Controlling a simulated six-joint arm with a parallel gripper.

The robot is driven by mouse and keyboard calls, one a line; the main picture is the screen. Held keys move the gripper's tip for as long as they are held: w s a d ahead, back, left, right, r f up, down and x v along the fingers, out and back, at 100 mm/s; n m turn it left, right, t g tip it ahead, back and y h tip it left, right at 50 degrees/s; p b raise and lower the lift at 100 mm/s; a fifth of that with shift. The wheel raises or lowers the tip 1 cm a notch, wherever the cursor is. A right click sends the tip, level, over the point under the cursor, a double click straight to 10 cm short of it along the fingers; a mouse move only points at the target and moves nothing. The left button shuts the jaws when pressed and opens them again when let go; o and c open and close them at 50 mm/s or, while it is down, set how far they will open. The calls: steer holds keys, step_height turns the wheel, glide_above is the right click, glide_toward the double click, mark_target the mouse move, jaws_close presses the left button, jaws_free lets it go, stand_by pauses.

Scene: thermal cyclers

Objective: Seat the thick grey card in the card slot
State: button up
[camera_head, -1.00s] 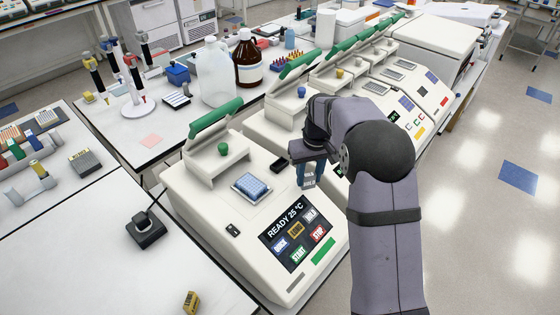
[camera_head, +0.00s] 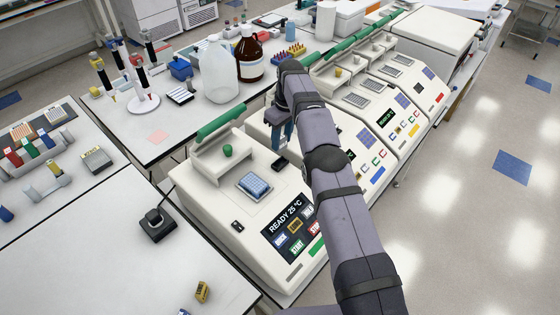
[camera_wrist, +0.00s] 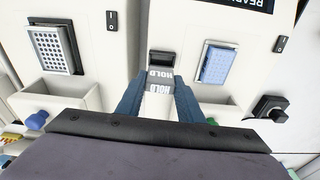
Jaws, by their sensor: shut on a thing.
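My gripper (camera_head: 281,138) is shut on the thick grey card (camera_wrist: 159,88), which shows in the wrist view as a pale grey piece marked HOLD between the two blue fingers. The card is hard to make out in the head view. The card slot (camera_wrist: 162,58), a dark opening in a black housing, is just beyond the card in the wrist view. In the head view the slot (camera_head: 280,164) is at the right edge of the nearest thermal cycler's top, and my gripper is behind and above it. The card looks apart from the slot; the height gap is unclear.
The nearest cycler (camera_head: 205,190) holds a blue tube block (camera_head: 254,185), with a raised green-edged lid (camera_head: 221,119) behind. More cyclers stand to the right. Bottles (camera_head: 249,55) stand on the bench behind. A yellow card (camera_head: 202,292) lies on the front left table.

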steer(key=shift+a+r, duration=0.2)
steer(key=shift+a, duration=0.05)
steer(key=shift+f, duration=0.1)
step_height(320, 180, down, 3)
steer(key=shift+f+b, duration=0.1)
steer(key=shift+b, duration=1.15)
steer(key=shift+f+p, duration=1.1)
steer(key=shift+f, duration=1.25)
steer(key=shift+f+b, duration=0.25)
steer(key=shift+b, duration=0.05)
steer(key=o, duration=1)
steer(key=shift+r, duration=0.1)
steer(key=shift+o, duration=0.2)
steer(key=shift+r, duration=0.1)
